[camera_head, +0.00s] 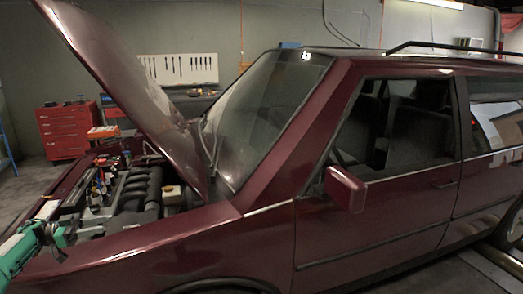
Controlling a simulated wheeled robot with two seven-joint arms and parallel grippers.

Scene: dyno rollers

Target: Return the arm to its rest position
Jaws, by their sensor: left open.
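My left arm comes in at the lower left of the head view, with green and white links. My left gripper (58,238) is small and dark at its end, open, over the near front edge of the car's engine bay. I see nothing held in it. The dark red car (380,215) stands across the view with its hood (125,75) raised. The engine (135,190) lies open to view beyond the gripper. My right arm and right gripper do not show.
The raised hood and the near fender (150,238) stand close to my left arm. A red tool cabinet (65,130) stands at the back left. A white tool panel (180,68) hangs on the grey wall. Some clear floor shows at the far left.

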